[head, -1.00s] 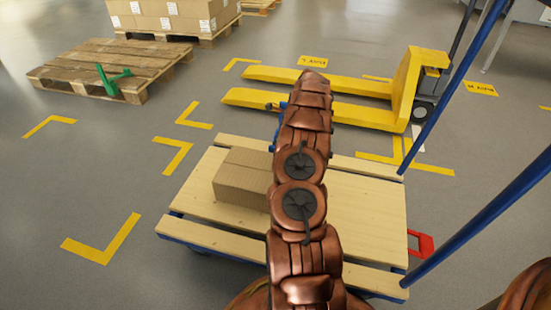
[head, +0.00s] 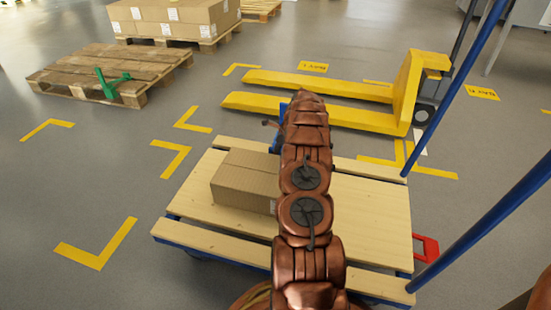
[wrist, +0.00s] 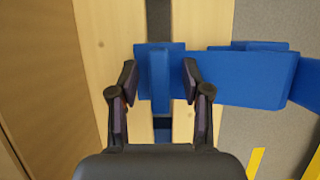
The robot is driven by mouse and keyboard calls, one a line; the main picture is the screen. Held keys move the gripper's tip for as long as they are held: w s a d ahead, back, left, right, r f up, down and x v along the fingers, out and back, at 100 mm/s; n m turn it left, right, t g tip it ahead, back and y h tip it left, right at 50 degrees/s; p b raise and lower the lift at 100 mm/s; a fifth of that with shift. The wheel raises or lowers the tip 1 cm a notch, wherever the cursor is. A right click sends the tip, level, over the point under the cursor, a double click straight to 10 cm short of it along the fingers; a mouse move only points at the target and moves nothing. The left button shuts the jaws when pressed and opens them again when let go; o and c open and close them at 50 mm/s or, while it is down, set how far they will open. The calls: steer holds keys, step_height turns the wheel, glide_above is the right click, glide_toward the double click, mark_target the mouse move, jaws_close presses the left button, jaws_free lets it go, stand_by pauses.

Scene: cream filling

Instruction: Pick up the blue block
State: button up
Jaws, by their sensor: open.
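The blue block (wrist: 235,78) shows in the wrist view as a blue piece with several parts, lying across the cart's boards and reaching right past the wood's edge. A narrow upright part of it stands between the two fingers of my gripper (wrist: 160,78). The fingers are open, one on each side of that part, and I see a gap on both sides. In the head view, only part of the blue block (head: 284,107) shows beside my arm, at the cart's far edge. My arm hides most of it and most of my gripper.
The cart (head: 370,212) has pale boards and blue posts at right. A cardboard box (head: 245,180) stands on it, left of my arm; its side fills the wrist view's left. A yellow pallet jack (head: 405,90) is behind. A wooden pallet (head: 70,75) bears a green piece (head: 110,82).

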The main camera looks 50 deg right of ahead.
jaws_close()
stand_by(0.3)
stand_by(0.3)
step_height(320, 180, up, 10)
steer(key=p, duration=0.4)
steer(key=shift+r, duration=0.1)
